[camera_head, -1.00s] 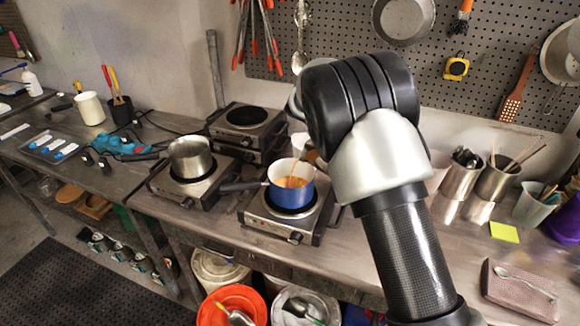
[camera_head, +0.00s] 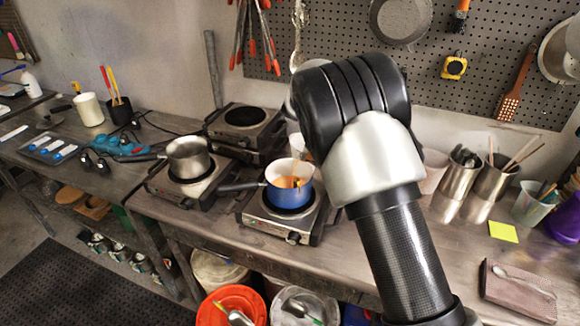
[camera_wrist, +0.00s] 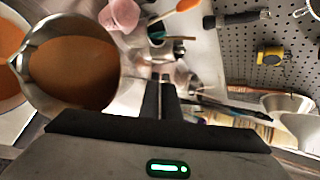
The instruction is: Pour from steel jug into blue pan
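The blue pan (camera_head: 288,194), pale inside, stands upright on the front hot plate in the head view, with orange contents. The steel jug (camera_wrist: 28,62) is in the wrist view at upper left, holding brown-orange liquid. Part of a pale vessel with orange contents shows at the left edge of that view, beside the jug. My gripper (camera_wrist: 160,100) appears shut on the jug's handle side; its dark fingers are close together. In the head view my arm hides the gripper and jug. I cannot tell whether liquid is flowing.
A steel saucepan (camera_head: 188,158) sits on the hot plate to the left. An empty hot plate (camera_head: 246,118) stands behind. Steel cups with utensils (camera_head: 460,172) are right of my arm. An orange bucket (camera_head: 234,304) is below the bench. The bench front at right has free room.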

